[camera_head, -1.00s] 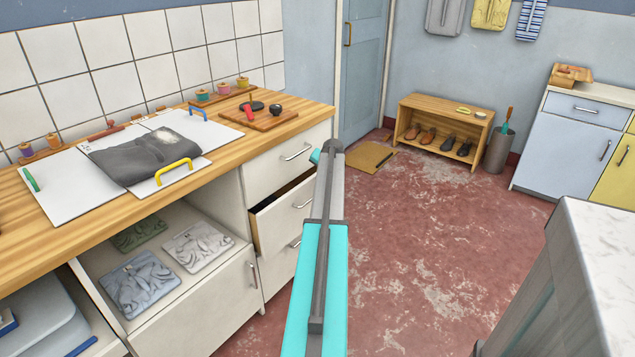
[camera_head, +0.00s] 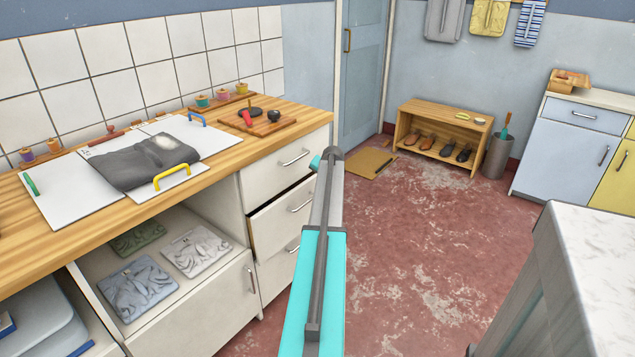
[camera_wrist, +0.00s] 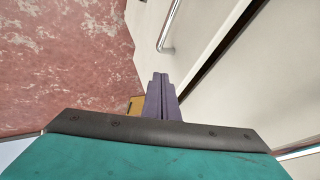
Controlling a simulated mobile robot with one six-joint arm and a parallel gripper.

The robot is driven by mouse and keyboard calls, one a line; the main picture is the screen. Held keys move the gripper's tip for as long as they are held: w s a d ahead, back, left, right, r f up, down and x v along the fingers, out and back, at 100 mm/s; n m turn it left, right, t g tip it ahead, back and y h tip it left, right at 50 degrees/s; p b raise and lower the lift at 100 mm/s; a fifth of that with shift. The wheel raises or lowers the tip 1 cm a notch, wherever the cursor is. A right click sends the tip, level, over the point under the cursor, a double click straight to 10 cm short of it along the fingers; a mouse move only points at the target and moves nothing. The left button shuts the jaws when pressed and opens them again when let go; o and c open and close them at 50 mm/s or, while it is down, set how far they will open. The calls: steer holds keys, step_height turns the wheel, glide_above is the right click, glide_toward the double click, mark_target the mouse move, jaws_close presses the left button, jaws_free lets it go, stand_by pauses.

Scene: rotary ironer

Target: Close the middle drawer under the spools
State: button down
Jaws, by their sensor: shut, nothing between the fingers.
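The middle drawer (camera_head: 278,222) is in the white cabinet under the counter's right end, below the spools (camera_head: 222,95). It stands slightly out, with a dark gap along its top edge. My arm partly covers its right side and handle. In the wrist view the pale drawer front (camera_wrist: 185,50) and a metal handle (camera_wrist: 168,28) are close, with the dark gap to the right. My gripper (camera_wrist: 160,80) is shut and empty, its purple fingers beside the drawer front. Whether they touch it I cannot tell. In the head view my arm hides the fingers.
A closed drawer (camera_head: 285,162) is above and another front (camera_head: 275,275) below. The counter (camera_head: 225,150) holds a folded dark garment (camera_head: 140,165) on a white board. Red floor (camera_head: 420,230) is open to the right, with a grey counter (camera_head: 590,270) at the right edge.

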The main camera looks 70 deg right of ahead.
steer(key=s+v, duration=0.1)
steer(key=v, duration=0.9)
steer(key=shift+s, duration=0.25)
steer(key=c, duration=2.5)
jaws_free()
steer(key=shift+a, duration=0.1)
